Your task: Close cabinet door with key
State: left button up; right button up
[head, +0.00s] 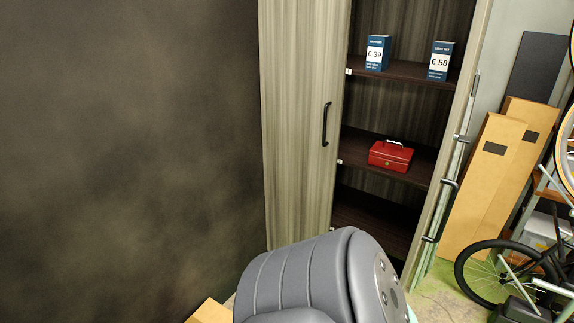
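The tall wood-grain cabinet has a pale grey-brown door panel (297,170) on the left with a black vertical handle (327,123). To its right the cabinet stands open, showing dark shelves (352,143). Along the right edge of the opening is a narrow upright panel (452,150), seen nearly edge-on; I cannot tell if it is a second door swung open. A red cash box (390,155) with a handle sits on the middle shelf. I cannot make out a key. Neither of my grippers is in view; part of my grey arm shows at the bottom centre.
Two blue price boxes (377,53) (440,62) stand on the upper shelf. A large dark surface fills the left. Tall cardboard boxes (484,190) lean at the right, with a bicycle wheel (490,268) in front of them. Another cardboard piece (209,312) lies at the bottom.

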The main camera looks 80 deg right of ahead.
aim_at(480, 10)
jog(key=k+l+z, duration=0.1)
jog(key=z, duration=0.25)
jog(key=k+l+z, duration=0.15)
jog(key=z, duration=0.15)
jog(key=k+l+z, duration=0.1)
jog(key=z, duration=2.3)
